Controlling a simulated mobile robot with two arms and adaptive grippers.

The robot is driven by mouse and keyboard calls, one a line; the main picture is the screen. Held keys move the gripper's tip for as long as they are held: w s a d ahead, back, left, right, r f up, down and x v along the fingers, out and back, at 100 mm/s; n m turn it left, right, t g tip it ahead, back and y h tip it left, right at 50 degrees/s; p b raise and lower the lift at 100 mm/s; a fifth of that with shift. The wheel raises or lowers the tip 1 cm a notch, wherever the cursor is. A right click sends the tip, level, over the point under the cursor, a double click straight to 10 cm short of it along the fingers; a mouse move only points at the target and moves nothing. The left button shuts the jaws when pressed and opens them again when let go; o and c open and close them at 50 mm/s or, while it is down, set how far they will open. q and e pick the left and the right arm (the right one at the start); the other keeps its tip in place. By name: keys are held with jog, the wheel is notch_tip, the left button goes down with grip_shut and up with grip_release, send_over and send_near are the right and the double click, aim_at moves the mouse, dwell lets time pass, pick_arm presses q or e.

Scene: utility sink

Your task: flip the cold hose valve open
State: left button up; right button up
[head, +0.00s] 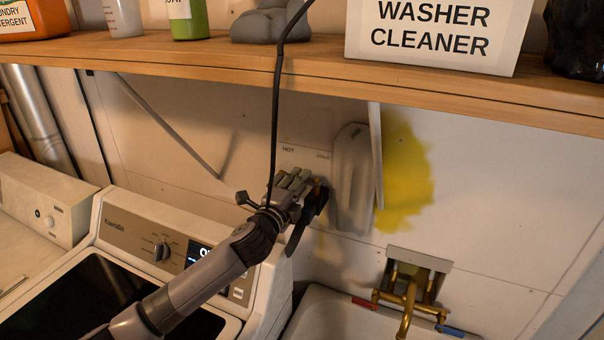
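A pale panel (304,152) on the wall above the washer carries the labels HOT and COLD. My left gripper (300,183) is raised in front of this panel, below the labels, and covers most of what is there. A small orange-brown part (318,188) and a dark piece (310,212) show at its right edge. I cannot tell whether they belong to the cold valve or its hose, or whether the gripper touches them. The cold valve's lever is not clearly visible. The gripper's fingers overlap, so their opening is unclear. My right gripper is out of view.
A wooden shelf (180,64) with bottles and a WASHER CLEANER box (432,32) runs above. A grey rounded object (352,180) stands close right of my gripper. The washer (125,225) is below; a brass tap (408,300) is lower right.

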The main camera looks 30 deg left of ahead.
pick_arm(q)
jog(key=shift+w+a, duration=0.1)
jog(key=shift+w, duration=0.95)
jog(key=shift+s, duration=0.1)
jog(key=shift+c, duration=0.4)
grip_shut()
